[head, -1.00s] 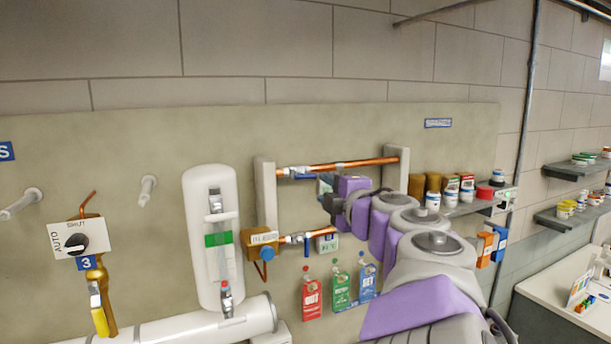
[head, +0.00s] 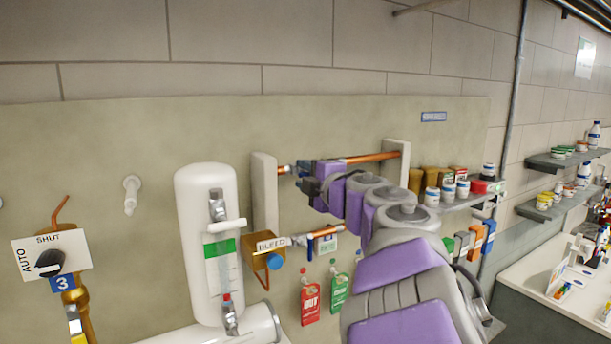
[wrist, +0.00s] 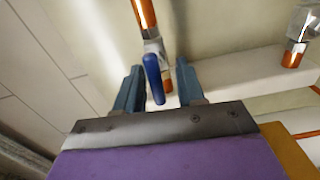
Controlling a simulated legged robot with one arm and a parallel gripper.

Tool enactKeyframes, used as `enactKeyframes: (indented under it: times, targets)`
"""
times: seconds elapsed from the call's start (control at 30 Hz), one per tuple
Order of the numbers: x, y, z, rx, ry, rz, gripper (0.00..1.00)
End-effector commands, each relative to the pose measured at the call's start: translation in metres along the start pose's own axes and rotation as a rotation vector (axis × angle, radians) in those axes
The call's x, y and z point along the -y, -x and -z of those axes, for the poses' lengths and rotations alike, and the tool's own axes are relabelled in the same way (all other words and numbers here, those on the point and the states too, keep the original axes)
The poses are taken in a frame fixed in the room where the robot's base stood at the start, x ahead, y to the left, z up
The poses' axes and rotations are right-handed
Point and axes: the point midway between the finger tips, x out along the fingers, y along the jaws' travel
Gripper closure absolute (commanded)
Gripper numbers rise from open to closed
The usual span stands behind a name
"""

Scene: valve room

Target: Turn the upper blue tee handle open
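The upper blue tee handle (wrist: 153,78) shows in the wrist view, on a metal valve body in a copper pipe (wrist: 145,12). It points roughly along the pipe in that picture. My gripper (wrist: 158,70) is open, with one dark blue finger on each side of the handle and a visible gap to both. I cannot tell how deep the handle sits between the fingers. In the head view my gripper (head: 305,181) is at the left part of the upper copper pipe (head: 370,158) and hides most of the upper handle.
A lower copper pipe (head: 327,231) with a valve runs below my gripper. Left of it are a brass block labelled BLEED (head: 268,258) and a white cylinder (head: 207,245). Red (head: 310,300) and green (head: 338,290) tags hang below. A shelf with jars (head: 462,203) stands right.

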Motion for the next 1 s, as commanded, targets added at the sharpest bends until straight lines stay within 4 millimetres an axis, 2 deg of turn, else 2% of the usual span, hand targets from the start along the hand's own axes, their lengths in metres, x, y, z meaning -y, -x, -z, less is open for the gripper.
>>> enactKeyframes:
  times: [0.07, 0.4, 0.63, 0.67, 0.7, 0.83, 1.0]
  targets:
    - [0.0, 0.001, -0.002, 0.002, -0.001, 0.0, 0.66]
    - [-0.001, 0.007, -0.012, 0.007, -0.008, -0.003, 0.99]
    - [0.0, 0.007, -0.015, 0.01, -0.009, -0.001, 1.0]
    - [0.001, 0.008, -0.015, 0.01, -0.009, -0.001, 0.78]
    - [0.001, 0.008, -0.016, 0.01, -0.01, -0.001, 0.74]
    - [0.0, 0.007, -0.015, 0.008, -0.009, -0.002, 0.62]
    - [0.0, 0.004, -0.008, 0.005, -0.004, 0.0, 0.61]
